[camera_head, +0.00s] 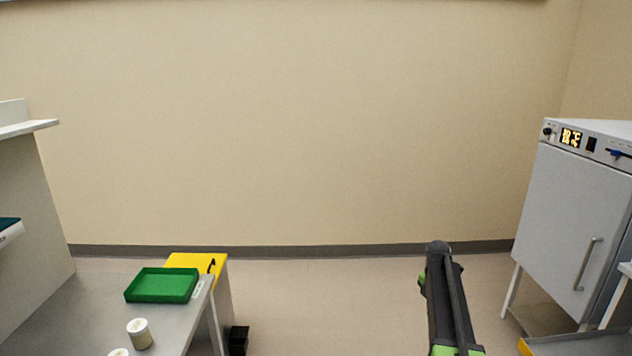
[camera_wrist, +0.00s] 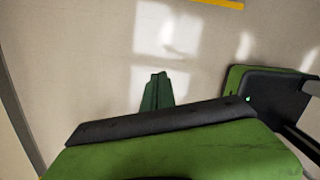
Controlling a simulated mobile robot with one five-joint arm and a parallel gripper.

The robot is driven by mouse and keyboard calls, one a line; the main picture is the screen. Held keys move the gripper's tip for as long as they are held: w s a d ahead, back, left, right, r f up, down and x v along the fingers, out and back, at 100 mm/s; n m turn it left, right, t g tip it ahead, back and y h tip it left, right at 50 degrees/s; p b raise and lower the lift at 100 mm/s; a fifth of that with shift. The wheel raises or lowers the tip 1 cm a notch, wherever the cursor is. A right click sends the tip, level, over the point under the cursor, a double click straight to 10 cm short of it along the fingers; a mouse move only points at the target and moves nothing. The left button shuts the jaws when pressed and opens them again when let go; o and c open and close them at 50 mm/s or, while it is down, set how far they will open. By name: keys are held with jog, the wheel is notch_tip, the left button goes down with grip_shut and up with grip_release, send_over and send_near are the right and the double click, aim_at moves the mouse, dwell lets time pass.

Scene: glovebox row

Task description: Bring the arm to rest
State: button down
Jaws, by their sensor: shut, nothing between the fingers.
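My arm (camera_head: 447,300) shows in the head view as a dark link with green parts, low and right of centre, over open floor. My gripper (camera_wrist: 156,76) shows in the wrist view as two dark green fingers close together, shut and empty. It points at the pale floor and touches nothing that I can see. I cannot make out the fingers in the head view.
At left stands a grey bench (camera_head: 75,325) with a green tray (camera_head: 162,285) and white-lidded jars (camera_head: 140,333). A yellow bin (camera_head: 205,262) is behind it. A grey cabinet (camera_head: 570,220) stands at right. The floor (camera_head: 330,300) between is clear.

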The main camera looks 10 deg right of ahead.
jog(key=s+a+r+m+p, duration=0.15)
jog(key=s+a, duration=0.25)
jog(key=a, duration=0.8)
jog(key=s+a+r+m+p, duration=0.15)
jog(key=s+a, duration=0.25)
jog(key=a, duration=0.7)
jog(key=s+a+r+m+y, duration=0.1)
jog(key=s+a+m, duration=0.7)
jog(key=s+m, duration=0.5)
jog(key=m, duration=0.5)
